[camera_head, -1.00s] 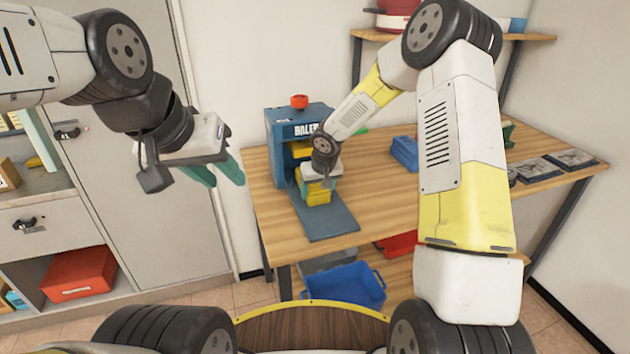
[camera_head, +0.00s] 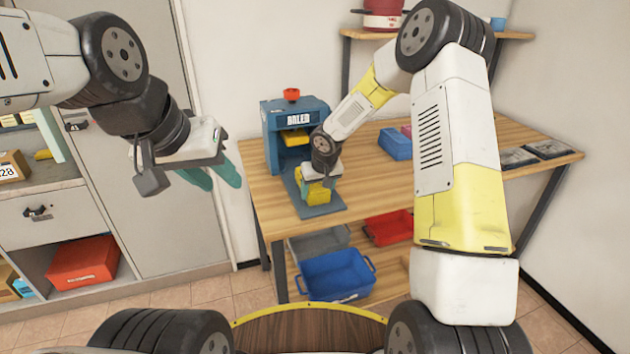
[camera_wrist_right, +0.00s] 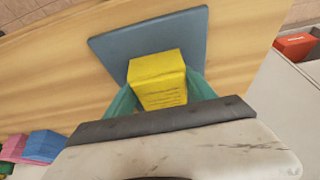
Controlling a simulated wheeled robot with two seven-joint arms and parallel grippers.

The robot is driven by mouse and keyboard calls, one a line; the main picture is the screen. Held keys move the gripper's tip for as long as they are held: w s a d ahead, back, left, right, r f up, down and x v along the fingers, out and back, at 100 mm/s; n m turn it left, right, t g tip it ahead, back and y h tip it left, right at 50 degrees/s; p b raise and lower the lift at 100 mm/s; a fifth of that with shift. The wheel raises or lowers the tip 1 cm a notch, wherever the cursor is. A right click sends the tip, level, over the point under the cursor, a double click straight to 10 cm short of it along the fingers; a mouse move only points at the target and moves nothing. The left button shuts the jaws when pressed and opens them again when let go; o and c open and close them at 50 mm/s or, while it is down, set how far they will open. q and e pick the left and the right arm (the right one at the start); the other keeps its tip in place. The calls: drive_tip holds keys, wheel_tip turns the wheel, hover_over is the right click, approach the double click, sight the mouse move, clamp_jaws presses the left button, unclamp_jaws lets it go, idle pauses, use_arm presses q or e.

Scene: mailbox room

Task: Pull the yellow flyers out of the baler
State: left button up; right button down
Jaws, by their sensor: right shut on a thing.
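The blue baler (camera_head: 295,116) stands at the back left of the wooden table, with its grey-blue plate (camera_head: 322,210) reaching out in front. The yellow flyers (camera_head: 317,194), a block-shaped bundle, are over this plate, outside the baler's opening. My right gripper (camera_head: 319,182) is shut on the flyers. In the right wrist view, the flyers (camera_wrist_right: 159,80) sit between its two green fingers. I cannot tell whether they touch the plate. A yellow part (camera_head: 295,137) shows inside the baler's upper opening. My left gripper (camera_head: 216,176) is open and empty, left of the table.
A blue bin (camera_head: 336,275), a grey bin and a red bin (camera_head: 389,227) are on the lower shelf. Cabinets with a red box (camera_head: 83,262) stand at left.

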drive_tip(key=shift+c, duration=1.2)
unclamp_jaws()
drive_tip(key=v, duration=0.7)
drive_tip(key=shift+s+r, duration=0.25)
drive_tip(key=shift+r, duration=0.1)
drive_tip(key=shift+d, duration=0.1)
